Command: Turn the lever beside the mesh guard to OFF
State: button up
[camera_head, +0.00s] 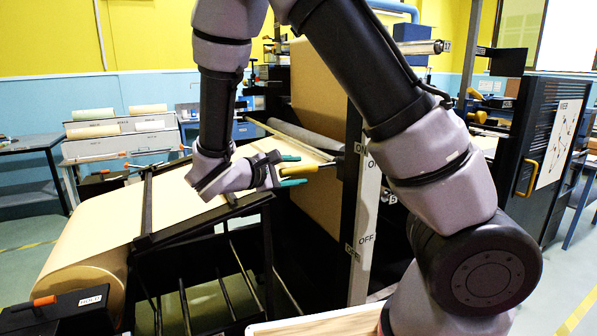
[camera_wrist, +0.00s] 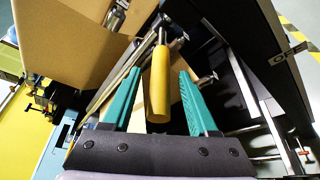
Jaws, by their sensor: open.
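The lever has a yellow grip (camera_head: 300,169) on a dark rod and sticks out to the left of a pale upright post (camera_head: 366,195). It lies roughly level, near the post's ON label (camera_head: 360,149); the OFF label (camera_head: 366,239) is lower on the post. My gripper (camera_head: 289,170) is open, its green fingers on either side of the grip's end. In the wrist view the yellow grip (camera_wrist: 159,85) lies between the two fingers, with visible gaps; an OFF label (camera_wrist: 288,54) shows at right. Contact cannot be made out.
A dark panelled guard with a yellow handle (camera_head: 528,177) stands at right; its mesh is hard to make out. A paper web (camera_head: 165,200) runs over a black frame left of the post, from a large kraft roll (camera_head: 85,285). A wooden board (camera_head: 320,322) is at front.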

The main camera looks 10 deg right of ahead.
jog(key=shift+w+d+f, duration=0.15)
jog(key=shift+w+d, duration=0.15)
jog(key=shift+d, duration=0.25)
grip_shut()
dwell(1.1)
